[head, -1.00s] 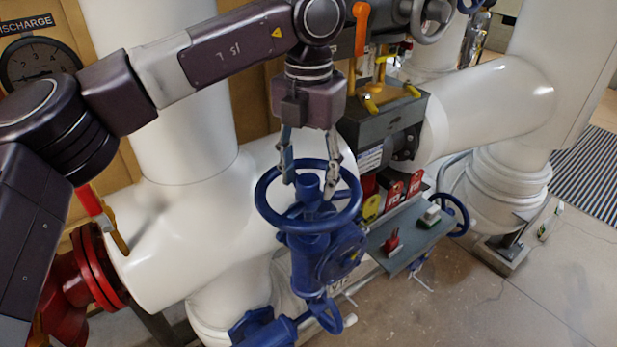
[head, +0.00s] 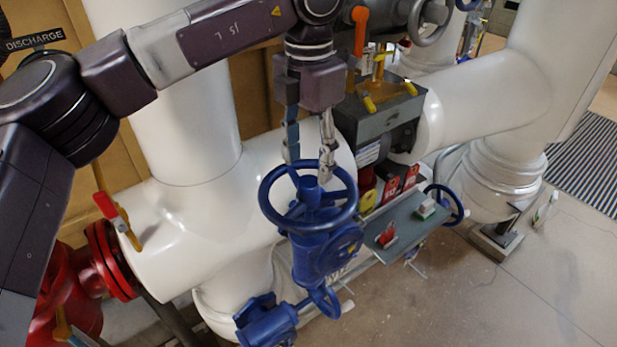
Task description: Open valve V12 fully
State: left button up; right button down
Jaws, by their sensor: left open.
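A blue handwheel valve (head: 322,254) stands at the middle of the head view, its blue handwheel (head: 341,219) on top, lying nearly flat. I cannot read a V12 label on it. My left gripper (head: 308,166) points down over the handwheel with its two fingers spread. The fingertips are at the far part of the rim, one finger to each side of the hub; whether they touch the wheel I cannot tell. Nothing is held between the fingers. My right gripper does not show.
White pipes (head: 187,115) stand behind and beside the valve. A grey shelf (head: 406,234) with red tags (head: 391,191) and small items is at its right. Another blue handwheel (head: 459,204) is beyond the shelf. A red-handled lever (head: 117,219) is at left. Floor (head: 470,300) at front right is clear.

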pick_arm(q)
jog(key=m+p, duration=0.1)
jog(key=m, duration=0.1)
jog(key=shift+r+m, duration=0.15)
jog(key=shift+m, duration=1.05)
jog(key=m+p, duration=0.1)
jog(key=m, duration=0.2)
jog(key=m+p, duration=0.1)
jog(key=m, duration=0.4)
jog(key=m+p, duration=0.1)
jog(key=m, duration=0.1)
jog(key=shift+m, duration=0.4)
jog(key=m, duration=0.3)
jog(key=shift+m+p, duration=0.4)
jog(key=m, duration=0.3)
jog(key=shift+m, duration=0.4)
jog(key=m+p, duration=0.1)
jog(key=m, duration=0.5)
jog(key=shift+m, duration=0.3)
